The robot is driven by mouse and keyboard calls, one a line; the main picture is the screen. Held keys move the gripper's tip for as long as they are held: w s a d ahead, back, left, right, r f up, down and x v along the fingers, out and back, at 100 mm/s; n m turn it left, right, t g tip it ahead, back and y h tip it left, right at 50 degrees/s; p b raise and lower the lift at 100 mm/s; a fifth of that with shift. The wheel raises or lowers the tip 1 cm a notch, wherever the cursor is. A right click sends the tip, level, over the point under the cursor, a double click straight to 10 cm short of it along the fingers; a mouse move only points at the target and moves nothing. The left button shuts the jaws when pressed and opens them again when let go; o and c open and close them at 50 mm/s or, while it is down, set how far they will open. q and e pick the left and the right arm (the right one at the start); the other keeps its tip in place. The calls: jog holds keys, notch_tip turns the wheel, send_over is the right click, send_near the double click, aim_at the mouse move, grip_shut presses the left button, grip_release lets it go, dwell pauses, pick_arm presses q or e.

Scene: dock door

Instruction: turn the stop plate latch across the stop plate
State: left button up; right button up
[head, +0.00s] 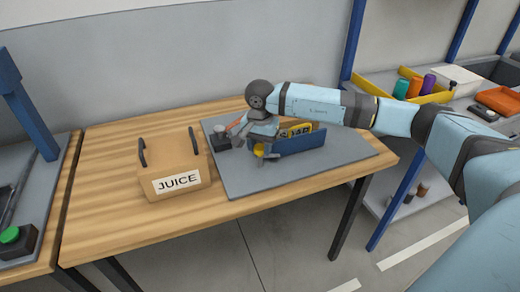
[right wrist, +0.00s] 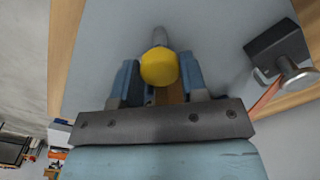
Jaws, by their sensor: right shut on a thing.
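The stop plate latch shows as a yellow knob (head: 261,150) on the grey board, at the left end of a low blue plate (head: 302,143), which seems to be the stop plate. In the right wrist view the yellow knob (right wrist: 159,67) sits between the two blue fingers, with a short grey bar (right wrist: 158,38) beyond it. My right gripper (head: 257,148) reaches down from above and is shut on the latch; it also shows in the right wrist view (right wrist: 159,82). The gripper partly hides the latch, so its exact angle to the plate is unclear. My left gripper is not in view.
A yellow-labelled box (head: 297,130) stands behind the blue plate. A black block (head: 219,142) with a metal knob and orange lever is close left of the gripper. A JUICE carton (head: 178,165) with two dark handles stands further left. The board's right side (head: 345,150) is clear.

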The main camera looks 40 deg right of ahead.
aim_at(260, 147)
jog(key=shift+n+b, duration=0.45)
jog(key=shift+n, duration=0.75)
jog(key=o, duration=0.9)
jog(key=shift+r, duration=0.1)
notch_tip(260, 147, up, 14)
jog(key=shift+f+p, duration=0.15)
jog(key=shift+p, duration=0.4)
